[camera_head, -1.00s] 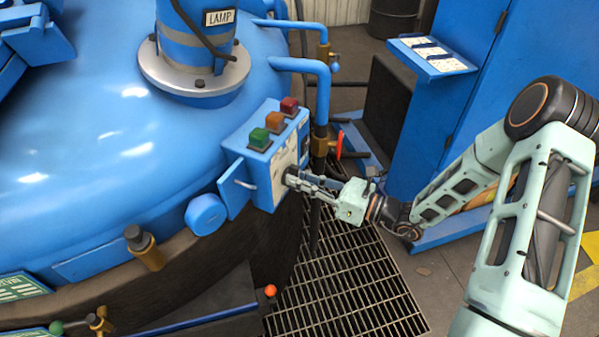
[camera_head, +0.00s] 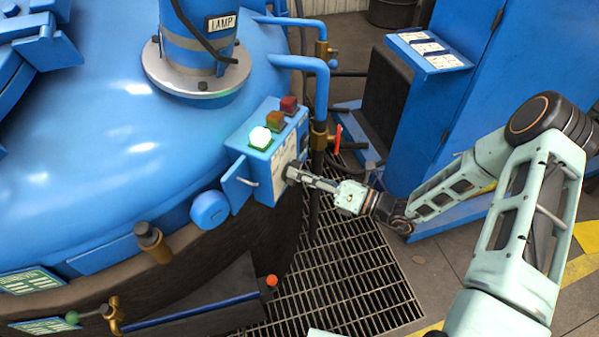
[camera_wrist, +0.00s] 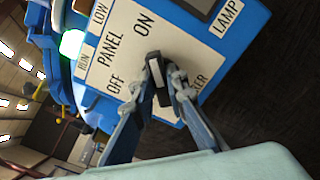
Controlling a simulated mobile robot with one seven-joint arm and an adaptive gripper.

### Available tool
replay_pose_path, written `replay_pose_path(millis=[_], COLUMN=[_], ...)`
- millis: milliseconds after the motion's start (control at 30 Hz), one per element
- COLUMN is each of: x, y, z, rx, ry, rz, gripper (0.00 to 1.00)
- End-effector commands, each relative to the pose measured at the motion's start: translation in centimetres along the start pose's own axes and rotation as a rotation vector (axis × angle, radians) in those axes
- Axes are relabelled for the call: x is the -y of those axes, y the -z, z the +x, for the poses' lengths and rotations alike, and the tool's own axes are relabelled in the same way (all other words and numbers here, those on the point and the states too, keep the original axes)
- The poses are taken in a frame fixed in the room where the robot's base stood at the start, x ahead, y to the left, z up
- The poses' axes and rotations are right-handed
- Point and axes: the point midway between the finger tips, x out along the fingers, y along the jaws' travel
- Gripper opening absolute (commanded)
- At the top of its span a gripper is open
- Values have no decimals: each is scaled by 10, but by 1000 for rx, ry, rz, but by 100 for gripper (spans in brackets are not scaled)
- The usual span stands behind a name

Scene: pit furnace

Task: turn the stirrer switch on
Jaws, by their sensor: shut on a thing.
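The blue control box (camera_head: 238,142) is mounted on the side of the blue furnace lid, with its white labelled panel facing my arm. In the wrist view the panel (camera_wrist: 118,48) reads PANEL, ON and OFF, with a label ending in "ER" partly hidden by my fingers. The stirrer switch is a dark knob (camera_wrist: 153,65) with a pale face. My gripper (camera_wrist: 160,90) is shut on this knob, one finger on each side; it also shows against the panel in the head view (camera_head: 292,174). The green lamp (camera_head: 260,138) on the box is lit bright.
An orange lamp (camera_head: 275,119) and a red lamp (camera_head: 289,104) on the box look unlit. Blue pipes (camera_head: 321,90) with a red-handled valve (camera_head: 337,138) stand just behind the box. A blue cabinet (camera_head: 455,120) is to the right. Floor grating (camera_head: 340,275) lies below my gripper.

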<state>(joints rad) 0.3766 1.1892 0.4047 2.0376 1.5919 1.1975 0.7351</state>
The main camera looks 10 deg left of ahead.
Motion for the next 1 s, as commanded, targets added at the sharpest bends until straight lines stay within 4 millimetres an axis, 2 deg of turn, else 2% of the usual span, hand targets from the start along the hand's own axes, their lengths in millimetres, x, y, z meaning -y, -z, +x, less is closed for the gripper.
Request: replay_pose_path(millis=[400,433,567,867,1000], x=[1,1,0,0,1], y=[0,0,0,0,0], z=[0,-1,0,-1,-14], rx=[0,0,0,0,1], ry=[1,2,1,1,2], rz=[9,9,8,7,6], gripper=[0,15,29,30,30])
